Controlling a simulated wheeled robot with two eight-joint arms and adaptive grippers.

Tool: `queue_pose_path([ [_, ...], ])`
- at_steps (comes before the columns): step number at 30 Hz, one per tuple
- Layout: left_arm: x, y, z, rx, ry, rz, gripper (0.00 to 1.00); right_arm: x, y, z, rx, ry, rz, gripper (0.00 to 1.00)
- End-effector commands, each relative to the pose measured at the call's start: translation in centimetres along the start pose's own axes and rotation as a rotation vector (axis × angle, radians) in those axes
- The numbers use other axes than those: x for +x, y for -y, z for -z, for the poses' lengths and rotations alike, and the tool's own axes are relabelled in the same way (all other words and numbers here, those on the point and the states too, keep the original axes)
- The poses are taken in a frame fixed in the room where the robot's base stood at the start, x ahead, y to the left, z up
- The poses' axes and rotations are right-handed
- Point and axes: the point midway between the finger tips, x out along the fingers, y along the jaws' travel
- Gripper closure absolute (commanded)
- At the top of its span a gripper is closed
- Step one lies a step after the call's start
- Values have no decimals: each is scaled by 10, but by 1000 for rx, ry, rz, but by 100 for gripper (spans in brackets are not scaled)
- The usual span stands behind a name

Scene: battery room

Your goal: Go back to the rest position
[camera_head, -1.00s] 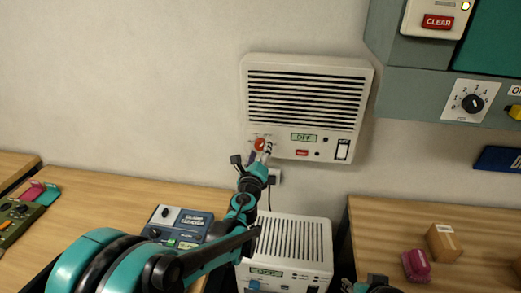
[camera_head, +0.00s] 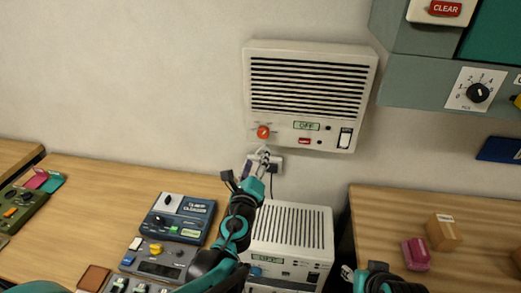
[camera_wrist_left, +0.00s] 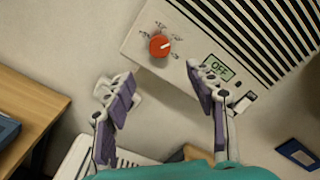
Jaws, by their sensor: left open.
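My left gripper (camera_head: 256,163) is just below the white wall unit (camera_head: 311,92), apart from its orange-red knob (camera_head: 263,132). In the left wrist view the two purple-padded fingers (camera_wrist_left: 165,95) are spread with nothing between them. The knob (camera_wrist_left: 159,45) shows beyond the fingertips, and the unit's small display (camera_wrist_left: 218,68) reads OFF. My right gripper (camera_head: 385,285) shows only in part at the bottom edge of the head view, and its fingers cannot be made out.
A white vented box (camera_head: 290,232) stands below the wall unit. A blue device (camera_head: 177,217) sits on the left wooden table (camera_head: 95,205). A cardboard box (camera_head: 443,232) and a pink item (camera_head: 416,254) are on the right table. A grey-green cabinet (camera_head: 425,88) hangs upper right.

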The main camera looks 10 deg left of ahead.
Motion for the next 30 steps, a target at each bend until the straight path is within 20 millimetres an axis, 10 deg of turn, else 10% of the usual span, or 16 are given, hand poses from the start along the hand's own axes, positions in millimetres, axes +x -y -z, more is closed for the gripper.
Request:
queue_pose_path([
  [7,-7,-10,-17,-136,31,-53,44,0,0,0,0,0,0,60],
  [14,-70,-83,-60,-892,207,-369,44,0,0,0,0,0,0,60],
  [18,-132,-124,-41,-1412,327,-626,44,0,0,0,0,0,0,60],
  [24,-207,-136,12,-1923,443,-943,44,0,0,0,0,0,0,60],
  [30,-234,-128,37,-2102,475,-1079,44,0,0,0,0,0,0,60],
])
